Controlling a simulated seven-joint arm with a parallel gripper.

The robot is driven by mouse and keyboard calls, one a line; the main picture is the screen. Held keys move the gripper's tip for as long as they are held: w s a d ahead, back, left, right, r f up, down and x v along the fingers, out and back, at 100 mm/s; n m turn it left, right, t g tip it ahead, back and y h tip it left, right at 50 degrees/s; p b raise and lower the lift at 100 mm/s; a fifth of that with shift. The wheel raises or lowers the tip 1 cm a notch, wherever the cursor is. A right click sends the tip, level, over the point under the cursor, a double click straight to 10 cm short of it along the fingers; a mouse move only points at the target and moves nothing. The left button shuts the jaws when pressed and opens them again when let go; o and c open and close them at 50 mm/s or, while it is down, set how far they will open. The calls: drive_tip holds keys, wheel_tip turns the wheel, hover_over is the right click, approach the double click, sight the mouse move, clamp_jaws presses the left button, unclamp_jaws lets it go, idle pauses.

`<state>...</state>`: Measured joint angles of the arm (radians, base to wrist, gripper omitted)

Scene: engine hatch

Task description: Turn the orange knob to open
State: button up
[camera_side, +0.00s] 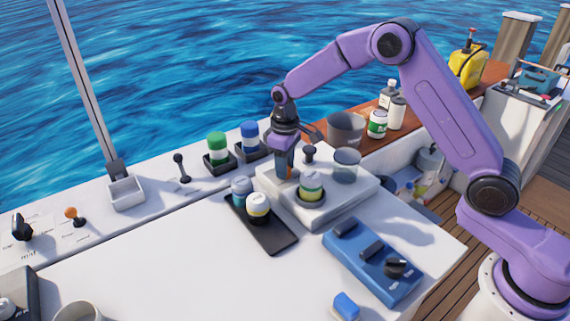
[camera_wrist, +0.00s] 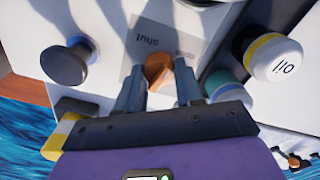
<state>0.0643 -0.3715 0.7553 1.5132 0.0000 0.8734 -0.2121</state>
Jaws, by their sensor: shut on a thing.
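The orange knob (camera_wrist: 158,70) sits on the white raised panel, on a grey label plate (camera_wrist: 160,45). The word "shut" is readable on the plate; a second word beside it is too small to read. My gripper (camera_wrist: 160,82) is around the knob, one finger on each side, shut on it. In the side view my gripper (camera_side: 285,160) points straight down at the back left of the raised panel (camera_side: 335,200). Only a sliver of the orange knob (camera_side: 289,174) shows there, the rest hidden by the fingers.
A black tray (camera_side: 262,225) with two caps lies left. A blue switch box (camera_side: 373,260) sits nearer.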

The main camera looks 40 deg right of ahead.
drive_tip(key=m, duration=0.5)
drive_tip(key=shift+r+m, duration=0.1)
drive_tip(key=shift+m, duration=0.3)
idle(0.4)
drive_tip(key=o, duration=1)
drive_tip(key=shift+o, duration=0.2)
wheel_tip(320, 180, up, 17)
drive_tip(key=shift+r, duration=0.2)
